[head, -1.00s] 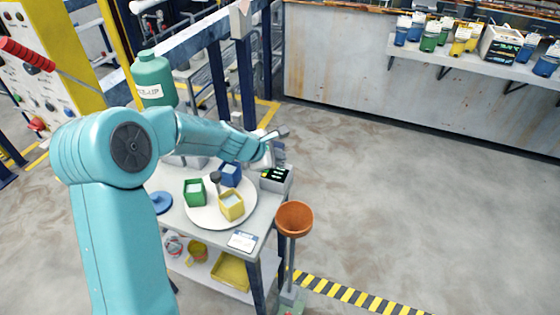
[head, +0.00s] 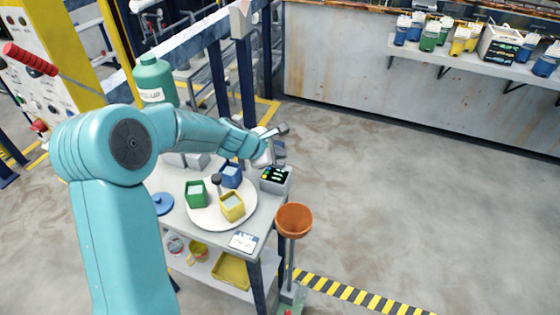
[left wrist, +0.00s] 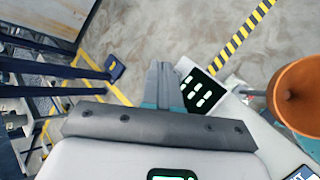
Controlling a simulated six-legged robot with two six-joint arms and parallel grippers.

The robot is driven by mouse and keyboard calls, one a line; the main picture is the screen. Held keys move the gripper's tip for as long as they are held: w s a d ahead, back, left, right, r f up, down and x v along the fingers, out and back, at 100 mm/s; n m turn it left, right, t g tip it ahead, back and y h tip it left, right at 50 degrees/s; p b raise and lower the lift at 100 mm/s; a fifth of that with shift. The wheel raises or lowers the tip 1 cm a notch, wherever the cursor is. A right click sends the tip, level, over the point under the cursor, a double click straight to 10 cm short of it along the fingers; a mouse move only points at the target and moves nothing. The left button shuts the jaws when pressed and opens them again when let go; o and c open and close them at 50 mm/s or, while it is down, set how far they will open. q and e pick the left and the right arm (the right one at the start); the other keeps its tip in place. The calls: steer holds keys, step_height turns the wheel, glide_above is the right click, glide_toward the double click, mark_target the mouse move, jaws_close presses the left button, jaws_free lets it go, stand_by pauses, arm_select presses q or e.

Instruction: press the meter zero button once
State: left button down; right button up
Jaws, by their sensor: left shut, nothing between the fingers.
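The meter (head: 276,178) is a small grey box with a black face and green lit marks, at the far right corner of the table. Its black face also shows in the left wrist view (left wrist: 203,90), just right of my fingers. My left gripper (head: 280,151) is shut and empty, and appears just above and behind the meter in the head view. Its closed fingers show in the left wrist view (left wrist: 162,72). They partly cover the meter's left side there. I cannot make out the zero button or whether the fingers touch the meter. My right gripper is not in view.
A white round tray (head: 212,222) on the table (head: 180,222) holds green, blue and yellow cups. A white card (head: 243,241) lies near the front edge. Open floor lies beyond.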

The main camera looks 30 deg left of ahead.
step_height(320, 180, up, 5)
steer(key=p, duration=0.4)
steer(key=shift+p, duration=0.4)
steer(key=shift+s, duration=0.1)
stand_by(0.4)
